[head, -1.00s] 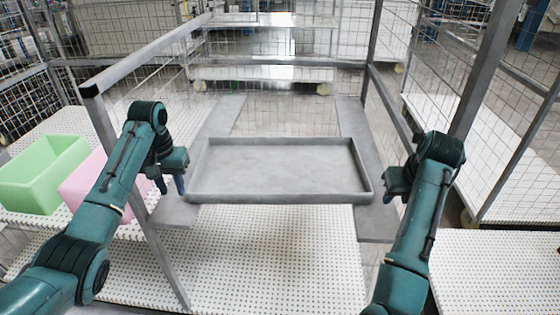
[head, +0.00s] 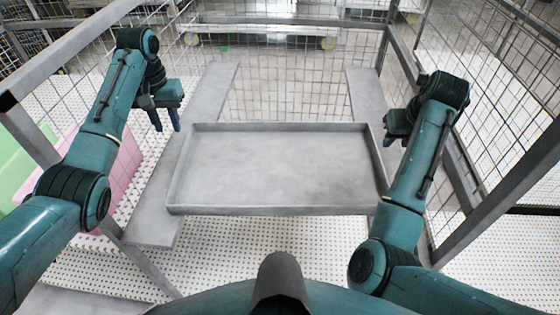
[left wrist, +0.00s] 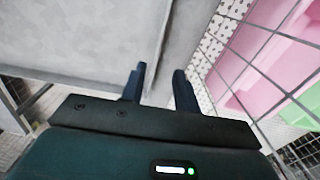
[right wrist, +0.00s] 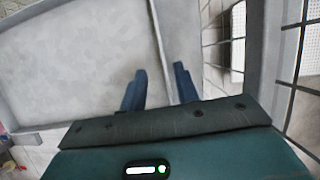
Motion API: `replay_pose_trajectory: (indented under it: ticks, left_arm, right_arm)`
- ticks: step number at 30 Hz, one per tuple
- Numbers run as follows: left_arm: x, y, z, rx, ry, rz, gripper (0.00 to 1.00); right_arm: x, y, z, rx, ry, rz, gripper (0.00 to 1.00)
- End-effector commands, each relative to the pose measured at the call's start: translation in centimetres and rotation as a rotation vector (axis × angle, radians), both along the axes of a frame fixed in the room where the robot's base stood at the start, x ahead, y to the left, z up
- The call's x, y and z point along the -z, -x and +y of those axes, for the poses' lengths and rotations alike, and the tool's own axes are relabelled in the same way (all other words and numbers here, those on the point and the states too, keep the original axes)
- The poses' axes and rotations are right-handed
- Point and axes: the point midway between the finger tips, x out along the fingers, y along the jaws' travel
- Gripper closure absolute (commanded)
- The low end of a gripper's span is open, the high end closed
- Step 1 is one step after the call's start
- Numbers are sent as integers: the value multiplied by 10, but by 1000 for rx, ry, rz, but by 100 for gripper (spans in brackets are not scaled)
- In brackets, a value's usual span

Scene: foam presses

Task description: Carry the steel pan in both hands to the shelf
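The steel pan (head: 275,168) is a shallow grey rectangular tray. It appears to rest level across two grey side ledges inside a metal frame. My left gripper (head: 167,122) is open and empty, fingers down, just outside the pan's back left corner. In the left wrist view, the pan (left wrist: 75,40) lies left of the open fingers (left wrist: 159,85), its edge running towards the gap. My right gripper (head: 396,138) is open at the pan's right wall. In the right wrist view, that wall of the pan (right wrist: 157,40) runs down between the parted fingers (right wrist: 159,87); contact cannot be told.
The left ledge (head: 155,215) and right ledge (head: 366,95) flank the pan. Frame posts and wire mesh stand close outside both arms. A pink bin (head: 125,175) and a green bin (head: 15,165) are at the left. White perforated decking (head: 300,240) lies below.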

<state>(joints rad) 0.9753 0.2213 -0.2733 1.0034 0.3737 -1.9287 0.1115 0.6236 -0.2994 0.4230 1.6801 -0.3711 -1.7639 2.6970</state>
Motion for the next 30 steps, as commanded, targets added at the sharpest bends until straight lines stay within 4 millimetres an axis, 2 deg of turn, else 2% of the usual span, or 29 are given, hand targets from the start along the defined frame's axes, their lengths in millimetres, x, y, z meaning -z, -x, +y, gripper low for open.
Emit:
replay_pose_trajectory:
  ticks: [8, 11, 24, 30]
  left_arm:
    - [10, 0, 0, 0, 0, 3, 69]
    - [23, 1, 0, 0, 0, 5, 69]
    - [105, 1, 0, 0, 0, 5, 69]
    - [126, 0, 0, 0, 0, 1, 69]
  right_arm:
    - [8, -3, 0, -1, 1, 2, 69]
    - [21, -8, -1, -1, 3, 4, 69]
    - [97, -39, -1, -1, 2, 4, 69]
    - [116, -48, 0, -1, 0, 2, 69]
